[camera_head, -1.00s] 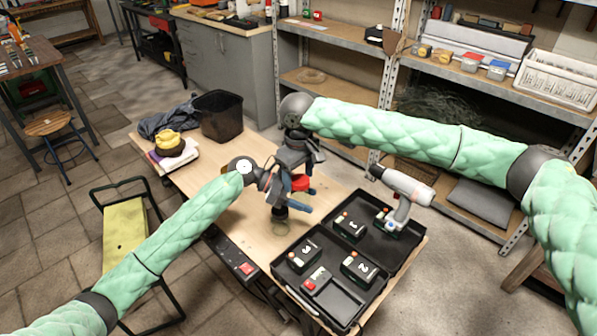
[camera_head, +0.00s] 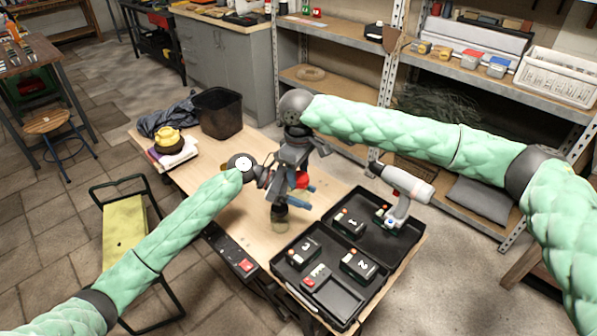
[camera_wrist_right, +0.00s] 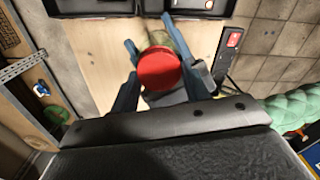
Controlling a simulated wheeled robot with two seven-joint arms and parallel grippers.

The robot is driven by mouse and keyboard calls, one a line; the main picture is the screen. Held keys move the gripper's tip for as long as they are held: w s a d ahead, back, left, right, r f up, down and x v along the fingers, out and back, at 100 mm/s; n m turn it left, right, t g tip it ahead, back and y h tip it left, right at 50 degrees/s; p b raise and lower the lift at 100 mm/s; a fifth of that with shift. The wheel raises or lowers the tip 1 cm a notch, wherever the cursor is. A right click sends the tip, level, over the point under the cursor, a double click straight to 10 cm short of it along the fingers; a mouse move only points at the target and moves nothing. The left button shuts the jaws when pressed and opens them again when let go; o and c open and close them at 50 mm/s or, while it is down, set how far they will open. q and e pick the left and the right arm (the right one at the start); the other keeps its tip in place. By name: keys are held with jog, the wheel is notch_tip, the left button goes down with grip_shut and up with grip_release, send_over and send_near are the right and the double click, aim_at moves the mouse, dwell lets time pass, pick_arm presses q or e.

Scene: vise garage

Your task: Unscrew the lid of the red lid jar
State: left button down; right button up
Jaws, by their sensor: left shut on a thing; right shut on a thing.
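My left gripper (camera_head: 286,201) reaches in from the left and is shut on the jar body below the lid. My right gripper (camera_head: 300,177) comes from above, shut on the lid, with its blue fingers on either side. The exact finger contacts are partly hidden.
A black tray (camera_head: 287,277) with several numbered battery packs and a drill (camera_head: 402,192) lies at the table's near right. A black bin (camera_head: 219,113) and a yellow item in a bowl (camera_head: 169,140) stand at the far left. Bare tabletop (camera_head: 215,174) lies left of the jar.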

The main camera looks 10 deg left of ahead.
jog(key=shift+s+a+r, duration=0.1)
jog(key=shift+s+r, duration=0.05)
dwell(0.5)
jog(key=shift+r, duration=0.75)
jog(key=shift+r, duration=0.2)
